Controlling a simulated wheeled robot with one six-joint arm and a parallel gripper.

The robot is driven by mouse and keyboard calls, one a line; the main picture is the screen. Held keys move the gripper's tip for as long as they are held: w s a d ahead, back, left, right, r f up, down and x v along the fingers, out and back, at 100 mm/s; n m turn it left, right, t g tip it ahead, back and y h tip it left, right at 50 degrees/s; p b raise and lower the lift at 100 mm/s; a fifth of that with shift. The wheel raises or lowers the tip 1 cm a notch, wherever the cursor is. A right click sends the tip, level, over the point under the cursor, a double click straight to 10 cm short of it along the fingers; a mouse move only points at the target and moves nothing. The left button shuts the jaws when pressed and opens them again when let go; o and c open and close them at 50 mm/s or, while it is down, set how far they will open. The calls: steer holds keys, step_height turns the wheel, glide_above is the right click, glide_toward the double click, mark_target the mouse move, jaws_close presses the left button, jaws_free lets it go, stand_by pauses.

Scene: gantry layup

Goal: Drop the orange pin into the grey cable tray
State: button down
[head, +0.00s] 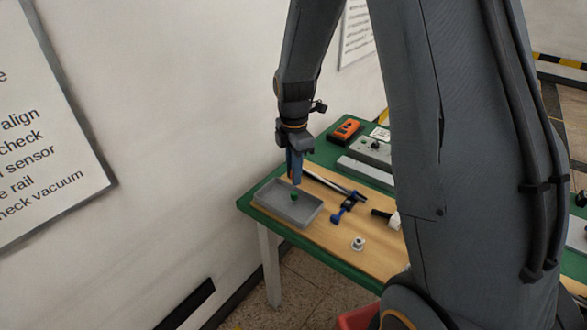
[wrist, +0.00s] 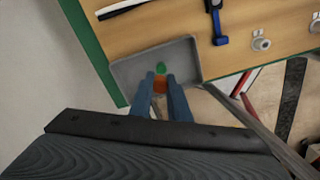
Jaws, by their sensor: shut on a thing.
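The grey cable tray (head: 271,205) lies on the near left end of the wooden board; it also shows in the wrist view (wrist: 128,72). My gripper (head: 295,180) points down over the tray, with its blue fingers above it. In the wrist view, my gripper (wrist: 161,77) is shut on the orange pin (wrist: 160,85), which shows between the fingers. The pin's lower end is hard to make out. The pin is hidden by the fingers in the head view. A small green round thing (head: 294,197) is inside the tray, just under the fingertips.
A dark rod (head: 335,184) and a blue clamp (head: 343,208) lie right of the tray. A pale round fitting (head: 358,243) stands near the board's front edge. An orange and black box (head: 346,130) and a grey unit (head: 371,151) sit further back. A wall is close on the left.

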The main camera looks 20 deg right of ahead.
steer(key=shift+f+b, duration=0.75)
steer(key=shift+f, duration=0.55)
steer(key=c, duration=1.6)
jaws_free()
